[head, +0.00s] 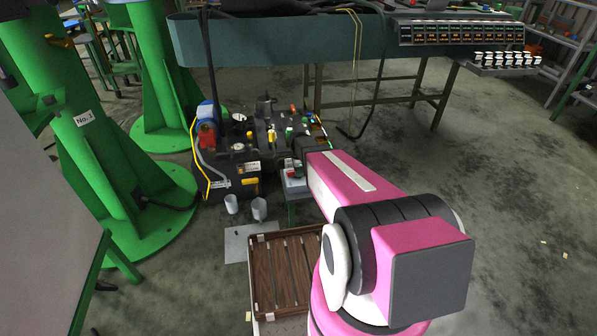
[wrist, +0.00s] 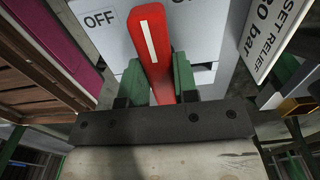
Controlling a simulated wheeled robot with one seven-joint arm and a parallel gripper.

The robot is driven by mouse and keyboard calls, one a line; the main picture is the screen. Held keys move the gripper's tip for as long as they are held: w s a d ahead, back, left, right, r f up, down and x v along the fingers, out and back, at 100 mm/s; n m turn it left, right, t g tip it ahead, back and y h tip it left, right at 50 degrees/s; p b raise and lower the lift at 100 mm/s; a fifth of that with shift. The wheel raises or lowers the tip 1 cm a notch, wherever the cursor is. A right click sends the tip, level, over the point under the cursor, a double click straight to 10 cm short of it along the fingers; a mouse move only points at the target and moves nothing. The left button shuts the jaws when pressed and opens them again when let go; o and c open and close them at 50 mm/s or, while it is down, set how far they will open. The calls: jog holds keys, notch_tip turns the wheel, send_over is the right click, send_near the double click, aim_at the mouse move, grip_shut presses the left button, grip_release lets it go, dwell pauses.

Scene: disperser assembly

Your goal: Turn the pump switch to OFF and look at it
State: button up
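The pump switch has a red handle (wrist: 150,45) with a white line, mounted on a pale grey panel (wrist: 105,45). The handle stands nearly upright in the wrist view, its top leaning slightly left. The word OFF is printed to the left of its upper end. My gripper (wrist: 162,82) has its two green fingertips on either side of the handle's lower part, apparently pressing on it. Another label to the right of the handle is partly covered. In the head view, a small light box with red (head: 293,174) stands beside my arm's far end, and my fingertips are hidden.
In the head view, the black pump unit (head: 240,165) stands left of my arm. A brown slatted crate (head: 255,290) lies below.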

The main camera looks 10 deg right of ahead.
jog(key=shift+n, duration=0.3)
jog(key=n, duration=0.3)
jog(key=shift+n, duration=0.4)
jog(key=n, duration=0.4)
jog(key=shift+n, duration=0.3)
jog(key=n, duration=0.4)
jog(key=shift+n, duration=2.4)
jog(key=o, duration=0.9)
